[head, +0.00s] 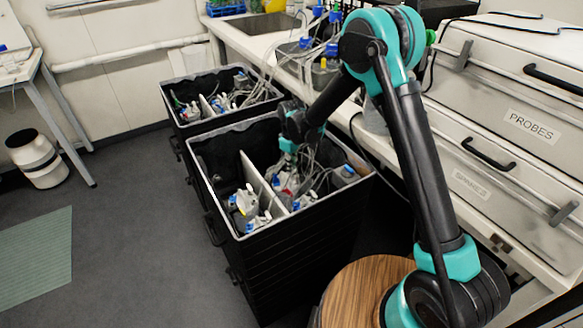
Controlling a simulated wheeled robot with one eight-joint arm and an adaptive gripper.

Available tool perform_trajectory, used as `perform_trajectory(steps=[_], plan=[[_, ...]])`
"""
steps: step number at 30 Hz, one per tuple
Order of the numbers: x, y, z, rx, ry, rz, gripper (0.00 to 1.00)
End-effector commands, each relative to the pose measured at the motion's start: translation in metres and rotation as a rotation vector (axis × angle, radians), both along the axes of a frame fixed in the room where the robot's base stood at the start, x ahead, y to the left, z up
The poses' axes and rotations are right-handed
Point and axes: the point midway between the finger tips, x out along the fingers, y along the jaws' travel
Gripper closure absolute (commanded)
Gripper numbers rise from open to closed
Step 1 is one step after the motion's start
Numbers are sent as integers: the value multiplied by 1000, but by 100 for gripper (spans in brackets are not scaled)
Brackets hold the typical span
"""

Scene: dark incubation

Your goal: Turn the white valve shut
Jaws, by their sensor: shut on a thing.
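My gripper (288,150) reaches down into the near black bin (295,245), just right of its pale divider (256,176). It is shut on a small part among tubing and bottle tops. That part is mostly hidden and too small to make out, so I cannot tell whether it is the white valve. Bottles with blue, white and yellow fittings (246,205) stand left of the divider. More tubing and a red fitting lie under and beside my gripper. No white valve can be clearly picked out.
A second black bin (185,130) with tubed bottles stands behind. A bench with a sink (265,27) and tubed bottles runs along the right, beside drawers labelled PROBES (531,126). A white drum (36,160) stands at left.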

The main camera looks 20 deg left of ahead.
Motion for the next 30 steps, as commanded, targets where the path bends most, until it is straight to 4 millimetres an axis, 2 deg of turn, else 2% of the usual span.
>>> perform_trajectory(steps=[6, 15, 30], plan=[[0, 0, 0, 0, 0, -171, 100], [-1, 1, 0, 0, 0, -324, 100], [-1, 1, 0, 0, 0, -378, 100]])
